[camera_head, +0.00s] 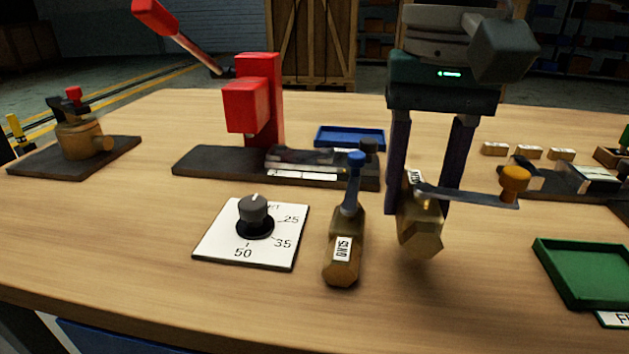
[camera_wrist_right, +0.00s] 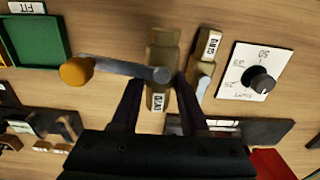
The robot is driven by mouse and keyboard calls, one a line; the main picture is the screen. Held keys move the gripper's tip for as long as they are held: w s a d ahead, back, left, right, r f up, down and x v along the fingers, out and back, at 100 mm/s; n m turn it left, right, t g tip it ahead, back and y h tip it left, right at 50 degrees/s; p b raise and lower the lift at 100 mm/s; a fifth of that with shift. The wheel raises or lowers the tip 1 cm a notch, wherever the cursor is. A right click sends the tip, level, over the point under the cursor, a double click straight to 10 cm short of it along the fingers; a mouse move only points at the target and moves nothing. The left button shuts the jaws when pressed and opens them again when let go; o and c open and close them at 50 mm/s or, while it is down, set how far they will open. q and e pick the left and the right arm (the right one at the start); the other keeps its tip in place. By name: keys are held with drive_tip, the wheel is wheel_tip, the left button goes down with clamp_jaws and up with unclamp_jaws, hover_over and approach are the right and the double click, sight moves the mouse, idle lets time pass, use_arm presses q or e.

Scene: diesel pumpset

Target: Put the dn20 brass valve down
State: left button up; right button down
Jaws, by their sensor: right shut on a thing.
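My right gripper (camera_head: 430,205) comes down from above and is shut on a brass valve (camera_head: 420,235). That valve has a grey lever with an orange knob (camera_head: 515,180) pointing right, and a white label partly hidden by a finger. Its lower end is just above or at the tabletop; I cannot tell which. The right wrist view shows the valve (camera_wrist_right: 163,50) between the fingertips, its lever pointing left. A second brass valve (camera_head: 345,250) with a blue-tipped lever lies just left of it, its label hard to read. My left gripper is not in view.
A dial plate (camera_head: 220,248) lies left of the valves. Behind are a red lever press (camera_head: 247,105) on a dark base and a blue tray (camera_head: 350,137). A green tray (camera_head: 545,262) stands at the right. Bare wood (camera_head: 470,290) separates it from the held valve.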

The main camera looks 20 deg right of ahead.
drive_tip(key=shift+f, duration=2.1)
drive_tip(key=shift+f+b, duration=0.15)
drive_tip(key=shift+b, duration=0.2)
drive_tip(key=shift+c, duration=2.1)
unclamp_jaws()
